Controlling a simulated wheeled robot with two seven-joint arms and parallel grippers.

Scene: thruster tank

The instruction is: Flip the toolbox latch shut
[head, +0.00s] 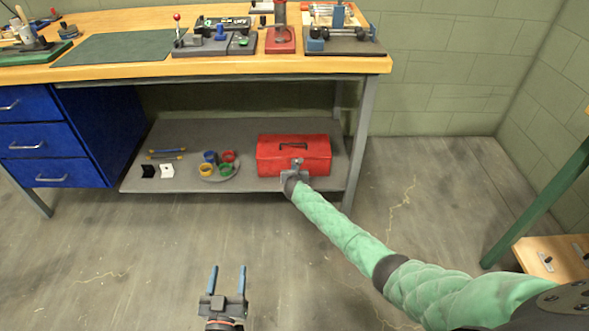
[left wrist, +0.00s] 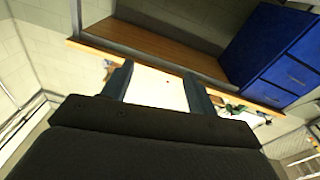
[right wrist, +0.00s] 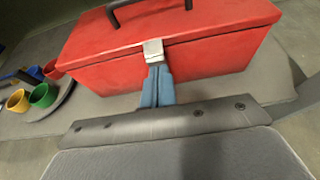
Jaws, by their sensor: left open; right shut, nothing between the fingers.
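The red toolbox (head: 268,152) sits on the grey lower shelf under the workbench, its lid down and a dark handle on top. It fills much of the right wrist view (right wrist: 215,62). The silver latch (right wrist: 153,50) is at the middle of its front. My right gripper (right wrist: 157,72) is shut and empty, its fingertips at the latch's lower end; whether they touch it I cannot tell. In the head view, my right gripper (head: 297,164) covers the latch. My left gripper (head: 228,270) is open and empty over the floor, far from the toolbox; its fingers also show in the left wrist view (left wrist: 158,85).
The grey shelf (head: 190,130) also bears coloured cups (head: 228,156) on a round tray, two rods (head: 166,154) and small black and white pieces left of the toolbox. The bench top (head: 385,64) overhangs the shelf. A table leg (head: 359,140) stands right of the toolbox.

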